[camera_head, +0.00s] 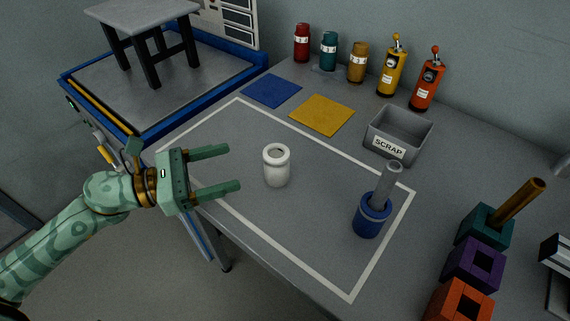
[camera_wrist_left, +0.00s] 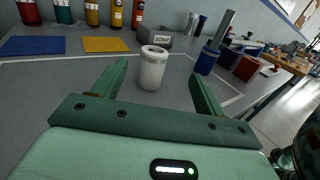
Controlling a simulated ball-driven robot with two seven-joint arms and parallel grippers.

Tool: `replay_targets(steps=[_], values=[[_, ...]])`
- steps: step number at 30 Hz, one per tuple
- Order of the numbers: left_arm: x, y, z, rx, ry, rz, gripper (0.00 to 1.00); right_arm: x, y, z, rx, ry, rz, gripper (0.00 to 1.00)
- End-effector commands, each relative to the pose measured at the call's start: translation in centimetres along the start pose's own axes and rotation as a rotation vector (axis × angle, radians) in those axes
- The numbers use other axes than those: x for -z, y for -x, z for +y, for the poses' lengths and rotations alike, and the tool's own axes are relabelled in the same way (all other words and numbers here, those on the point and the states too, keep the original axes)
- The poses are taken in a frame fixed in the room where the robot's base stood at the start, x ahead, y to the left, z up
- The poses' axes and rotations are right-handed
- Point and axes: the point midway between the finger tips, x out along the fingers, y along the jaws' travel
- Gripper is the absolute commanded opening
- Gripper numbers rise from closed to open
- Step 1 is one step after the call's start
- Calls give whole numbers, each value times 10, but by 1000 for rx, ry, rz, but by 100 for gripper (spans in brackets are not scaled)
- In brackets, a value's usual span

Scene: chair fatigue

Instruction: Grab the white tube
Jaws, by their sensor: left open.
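The white tube (camera_head: 276,168) is a short, wide cylinder with a raised rim and a dark opening at the top. It stands upright on the grey table inside the white outlined area. My left gripper (camera_head: 236,168) is open and empty, to the left of the tube, with its fingers pointing toward it. In the left wrist view the tube (camera_wrist_left: 152,68) stands ahead, between the lines of the two fingers (camera_wrist_left: 155,82) and apart from them. My right gripper is not in either view.
A blue holder (camera_head: 370,220) with a grey rod stands right of the tube. Behind are a blue mat (camera_head: 271,91), a yellow mat (camera_head: 321,115) and a grey SCRAP bin (camera_head: 398,135). Coloured blocks (camera_head: 473,264) sit at the right. The table around the tube is clear.

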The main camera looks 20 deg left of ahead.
Motion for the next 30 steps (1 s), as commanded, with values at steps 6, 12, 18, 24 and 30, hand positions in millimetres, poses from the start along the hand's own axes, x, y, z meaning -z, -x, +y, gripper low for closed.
replay_targets(steps=[6,12,18,24,30], values=[[-2,-52,1,1,-4,-3,72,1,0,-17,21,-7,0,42],[0,-75,2,-3,1,-1,72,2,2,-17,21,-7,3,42],[7,-100,7,-2,3,-3,72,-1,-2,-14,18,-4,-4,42],[7,-126,8,-3,2,-2,72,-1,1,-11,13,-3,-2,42],[8,-128,8,-3,3,0,72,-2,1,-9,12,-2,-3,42]])
